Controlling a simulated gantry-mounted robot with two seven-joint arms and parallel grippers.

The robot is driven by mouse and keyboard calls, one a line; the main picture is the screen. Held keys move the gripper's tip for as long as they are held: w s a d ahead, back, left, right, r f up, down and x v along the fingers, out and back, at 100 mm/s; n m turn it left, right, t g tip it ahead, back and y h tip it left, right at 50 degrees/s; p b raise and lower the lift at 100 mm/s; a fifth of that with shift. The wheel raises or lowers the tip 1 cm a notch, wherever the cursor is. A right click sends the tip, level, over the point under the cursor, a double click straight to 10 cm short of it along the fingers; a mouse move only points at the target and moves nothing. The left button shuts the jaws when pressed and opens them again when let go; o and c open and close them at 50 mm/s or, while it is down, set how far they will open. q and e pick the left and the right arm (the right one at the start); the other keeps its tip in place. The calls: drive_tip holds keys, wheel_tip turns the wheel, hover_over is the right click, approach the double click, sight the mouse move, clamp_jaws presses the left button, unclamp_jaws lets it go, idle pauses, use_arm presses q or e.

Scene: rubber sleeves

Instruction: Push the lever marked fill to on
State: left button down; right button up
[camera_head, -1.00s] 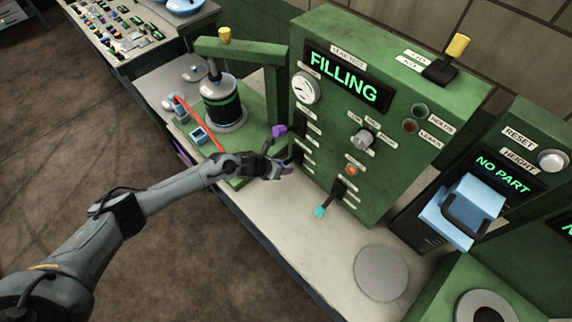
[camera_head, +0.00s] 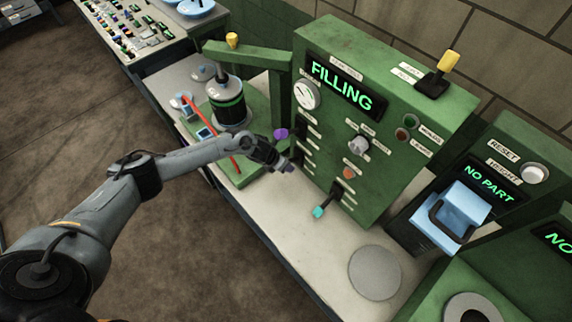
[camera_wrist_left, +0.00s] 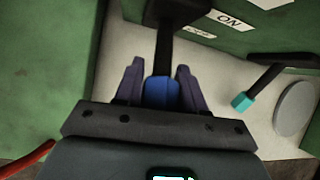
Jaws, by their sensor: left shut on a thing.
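The green leak-test panel (camera_head: 400,150) has a lit display reading FILLING and three levers on its left side. The upper lever has a purple knob (camera_head: 281,134) and the lower one a teal knob (camera_head: 318,212). My left gripper (camera_head: 287,165) is between them, at the middle lever. In the left wrist view its dark fingers are shut on the blue knob (camera_wrist_left: 160,92) of that lever, whose dark shaft rises behind it. An ON label (camera_wrist_left: 229,21) sits beside this lever. The lever labels are too small to read in the head view. My right gripper is out of view.
The teal lever (camera_wrist_left: 243,102) is close on the right in the left wrist view. A black and silver cylinder (camera_head: 228,103) with a red hose stands left of the panel. A grey disc (camera_head: 375,272) lies on the bench. A NO PART station (camera_head: 470,205) is at right.

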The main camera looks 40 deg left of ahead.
use_arm(q)
drive_tip(key=c, duration=0.7)
unclamp_jaws()
drive_tip(key=shift+c, duration=0.2)
drive_tip(key=shift+r, duration=0.1)
drive_tip(key=v, duration=1)
drive_tip(key=shift+s+a+r+b, duration=0.15)
drive_tip(key=shift+s+r+b, duration=0.1)
drive_tip(key=shift+b, duration=0.2)
